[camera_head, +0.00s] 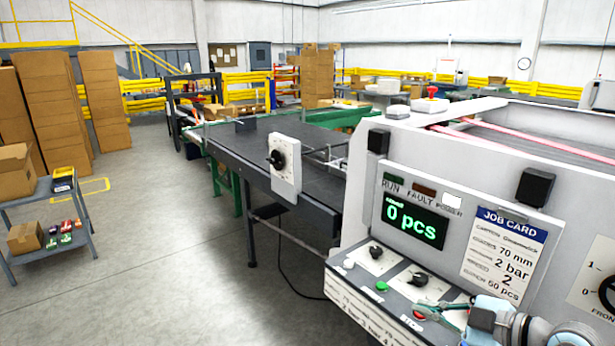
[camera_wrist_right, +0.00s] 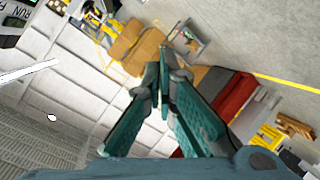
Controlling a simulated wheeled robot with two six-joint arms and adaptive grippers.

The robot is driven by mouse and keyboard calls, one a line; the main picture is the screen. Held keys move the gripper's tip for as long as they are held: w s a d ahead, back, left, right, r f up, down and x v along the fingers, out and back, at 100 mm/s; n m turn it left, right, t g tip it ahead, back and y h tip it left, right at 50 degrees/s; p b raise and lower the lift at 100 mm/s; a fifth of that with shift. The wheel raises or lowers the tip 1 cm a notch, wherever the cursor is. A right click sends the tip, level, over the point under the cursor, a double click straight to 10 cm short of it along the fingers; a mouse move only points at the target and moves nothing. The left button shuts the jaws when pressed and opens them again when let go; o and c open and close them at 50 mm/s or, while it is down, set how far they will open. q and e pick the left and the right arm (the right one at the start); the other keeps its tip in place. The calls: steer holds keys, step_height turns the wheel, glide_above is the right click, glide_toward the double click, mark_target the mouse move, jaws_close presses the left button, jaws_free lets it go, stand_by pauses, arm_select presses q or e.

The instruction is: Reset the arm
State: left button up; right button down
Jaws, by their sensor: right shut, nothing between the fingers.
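My right gripper (camera_head: 424,310) is at the lower right of the head view, in front of the machine's sloped control panel. Its teal fingers point left and partly cover the panel near a red button (camera_head: 419,315). I cannot tell whether they touch it. In the right wrist view the fingers of this gripper (camera_wrist_right: 166,62) come together at the tips with nothing between them. That view is tilted and shows floor, cartons and wall behind the fingers. My left gripper is not in view.
The panel has a green button (camera_head: 382,286) and black knobs (camera_head: 376,252). A display (camera_head: 413,220) reads "0 pcs" beside a job card (camera_head: 503,253). A dark conveyor table (camera_head: 250,148) with a knob box (camera_head: 285,165) stands left.

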steer(key=s+a+r+t+y, duration=0.2)
steer(key=a+r+t+y, duration=0.2)
steer(key=a+r, duration=0.15)
steer(key=d+r+m+t+h, duration=0.3)
steer(key=d+m+t+h, duration=0.2)
steer(key=m+t+h, duration=0.15)
steer(key=s+d+f+m+g+h, duration=0.3)
steer(key=d+f+m+h, duration=0.15)
steer(key=f+h, duration=0.2)
steer(key=s+d+f+m+g+h, duration=0.3)
steer(key=d+f+m+h, duration=0.15)
steer(key=f+m, duration=0.2)
steer(key=s+a+f+n+g+y, duration=0.1)
steer(key=s+a+f+g+y, duration=0.1)
steer(key=s+a+f+g, duration=0.6)
steer(key=s+a+f+n+g+y, duration=0.2)
steer(key=s+f+g+y, duration=0.15)
steer(key=s+f, duration=0.9)
step_height(320, 180, down, 19)
steer(key=s+d+g+h, duration=0.1)
steer(key=d+g, duration=0.1)
steer(key=s+f, duration=1.2)
steer(key=s, duration=0.1)
steer(key=shift+s+d+f+m+g+b, duration=0.25)
steer(key=shift+s+d+m+g+b, duration=0.05)
steer(key=shift+m+b, duration=0.1)
